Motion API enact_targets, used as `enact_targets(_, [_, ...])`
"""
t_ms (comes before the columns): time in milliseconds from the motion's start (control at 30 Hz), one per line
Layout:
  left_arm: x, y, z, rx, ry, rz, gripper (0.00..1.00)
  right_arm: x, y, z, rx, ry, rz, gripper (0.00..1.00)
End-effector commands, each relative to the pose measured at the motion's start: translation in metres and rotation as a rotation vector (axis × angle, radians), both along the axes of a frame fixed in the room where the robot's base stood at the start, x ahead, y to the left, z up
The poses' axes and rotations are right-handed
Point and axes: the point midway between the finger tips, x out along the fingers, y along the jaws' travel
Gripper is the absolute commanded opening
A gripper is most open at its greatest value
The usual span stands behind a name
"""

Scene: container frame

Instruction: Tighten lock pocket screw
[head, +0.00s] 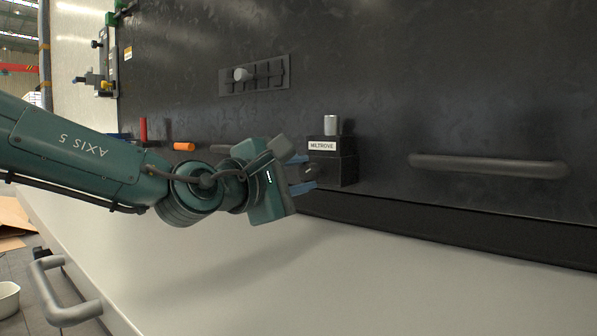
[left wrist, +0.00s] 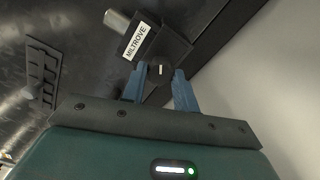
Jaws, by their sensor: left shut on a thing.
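The lock pocket is a dark box with a white MILTROVE label (head: 345,173) on the black panel, with a light grey cylinder (head: 331,125) rising from it. In the left wrist view the lock pocket (left wrist: 172,45) has a round black screw knob (left wrist: 160,72) with a white mark on its face. My left gripper (head: 302,173) reaches the pocket from the left. Its two blue fingers are shut on the knob, one on each side, as the left wrist view (left wrist: 160,84) shows. In the head view the gripper partly hides the knob. My right gripper is not in view.
A dark slotted rack (head: 268,76) with a light peg is above left, and a dark bar handle (head: 488,166) is at right. Red (head: 143,130) and orange (head: 184,146) pieces lie near my left arm. The pale surface below (head: 380,285) is clear.

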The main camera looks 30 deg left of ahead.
Motion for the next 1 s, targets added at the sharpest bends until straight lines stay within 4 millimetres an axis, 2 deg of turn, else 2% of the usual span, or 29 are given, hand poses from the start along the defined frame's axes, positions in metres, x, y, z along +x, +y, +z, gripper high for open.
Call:
enact_targets(500, [0.0002,0.0005,0.0022,0.458,-0.037,0.001,0.07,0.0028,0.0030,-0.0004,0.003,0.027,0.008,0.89])
enact_targets(800, [0.0002,0.0005,0.0025,0.619,-0.050,0.001,0.07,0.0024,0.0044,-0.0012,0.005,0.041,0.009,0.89])
enact_targets(1000, [0.0002,0.0006,0.0026,0.666,-0.055,0.002,0.07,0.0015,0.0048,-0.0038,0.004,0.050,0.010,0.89])
